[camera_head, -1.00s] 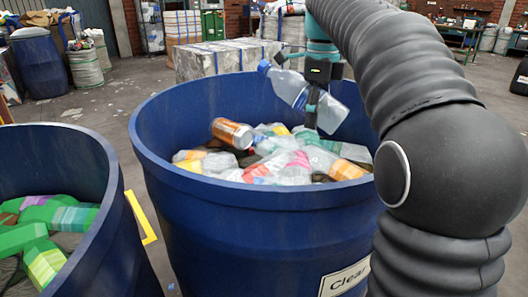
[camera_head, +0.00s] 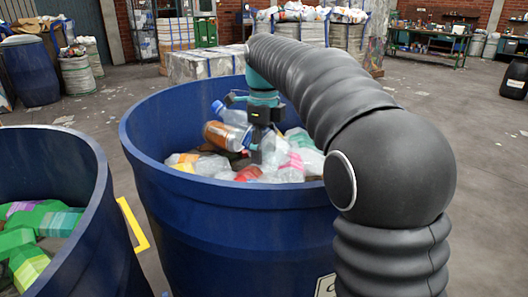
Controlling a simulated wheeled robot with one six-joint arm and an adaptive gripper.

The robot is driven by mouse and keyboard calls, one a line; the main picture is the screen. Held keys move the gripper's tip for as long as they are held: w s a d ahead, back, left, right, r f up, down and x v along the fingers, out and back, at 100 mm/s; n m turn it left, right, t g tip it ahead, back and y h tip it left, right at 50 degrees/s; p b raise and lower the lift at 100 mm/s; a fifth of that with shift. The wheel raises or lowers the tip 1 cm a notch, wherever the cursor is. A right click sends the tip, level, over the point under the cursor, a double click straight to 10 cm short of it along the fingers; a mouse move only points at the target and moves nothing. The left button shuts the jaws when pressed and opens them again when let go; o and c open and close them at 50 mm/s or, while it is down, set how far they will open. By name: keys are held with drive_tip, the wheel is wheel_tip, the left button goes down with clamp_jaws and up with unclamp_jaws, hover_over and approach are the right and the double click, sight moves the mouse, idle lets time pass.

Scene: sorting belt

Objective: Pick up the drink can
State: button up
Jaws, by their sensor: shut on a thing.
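The drink can (camera_head: 222,135), orange with a silver end, lies on its side on the pile inside the large blue bin (camera_head: 230,215). My gripper (camera_head: 258,142) is low in the bin, just right of the can. It is shut on a clear plastic bottle (camera_head: 236,116) with a blue cap, which slants behind the can. The can's right end is close to the fingers; I cannot tell whether they touch. The fingertips and part of the bottle are hidden.
Clear bottles and a pink-labelled one (camera_head: 294,162) lie around the gripper. The bin's high rim encloses the pile. A second blue bin (camera_head: 88,225) with green bottles (camera_head: 32,262) stands at the left. A pale bale (camera_head: 205,66) stands behind.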

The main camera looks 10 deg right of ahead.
drive_tip(key=shift+f, duration=0.3)
drive_tip(key=o, duration=1)
drive_tip(key=shift+c, duration=0.2)
drive_tip(key=shift+r, duration=0.1)
